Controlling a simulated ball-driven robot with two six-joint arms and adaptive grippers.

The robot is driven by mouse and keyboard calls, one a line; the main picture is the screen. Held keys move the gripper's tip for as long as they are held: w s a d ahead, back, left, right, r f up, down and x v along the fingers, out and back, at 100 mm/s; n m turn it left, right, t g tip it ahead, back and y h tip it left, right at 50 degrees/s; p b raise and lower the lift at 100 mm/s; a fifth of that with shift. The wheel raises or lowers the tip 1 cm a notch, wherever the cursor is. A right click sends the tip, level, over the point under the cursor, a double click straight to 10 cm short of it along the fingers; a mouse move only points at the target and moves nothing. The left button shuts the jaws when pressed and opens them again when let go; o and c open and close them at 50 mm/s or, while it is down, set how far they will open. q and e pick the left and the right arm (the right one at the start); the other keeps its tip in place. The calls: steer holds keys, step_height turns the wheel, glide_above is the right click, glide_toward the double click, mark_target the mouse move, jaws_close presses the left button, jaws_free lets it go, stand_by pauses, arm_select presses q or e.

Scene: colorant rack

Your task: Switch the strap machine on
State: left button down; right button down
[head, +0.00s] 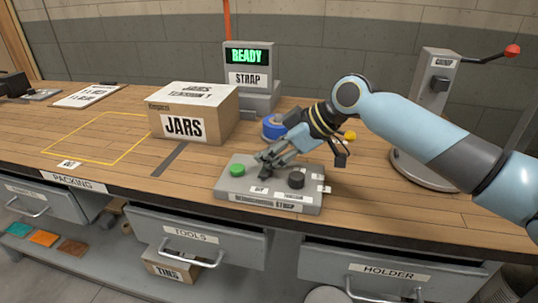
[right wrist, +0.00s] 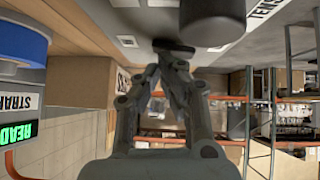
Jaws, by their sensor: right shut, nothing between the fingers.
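The strap machine (head: 262,103) stands at the back of the bench, with a lit green READY display (head: 250,56) above a STRAP sign. Its grey control panel (head: 232,188) lies at the front edge, with a green button (head: 237,169) on the left and a black knob (head: 297,180) on the right. The knob also shows large in the right wrist view (right wrist: 212,20). My right gripper (head: 264,163) is shut and empty, low over the panel between button and knob. In the wrist view its fingertips (right wrist: 152,72) are close to a small dark switch (right wrist: 173,46); contact is unclear.
A cardboard JARS box (head: 200,111) stands left of the machine. A blue tape roll (head: 273,126) sits behind my right gripper. A grey post with a red-knobbed lever (head: 436,80) stands at right. The yellow-outlined bench area (head: 95,138) is clear. Open drawers (head: 190,245) jut out below.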

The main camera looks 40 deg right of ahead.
mark_target(267, 173)
steer(key=shift+s+f, duration=0.1)
arm_select(q)
steer(key=shift+r+p, duration=0.6)
arm_select(e)
steer(key=shift+s+a, duration=0.5)
steer(key=shift+a, duration=0.1)
steer(key=shift+r, duration=0.2)
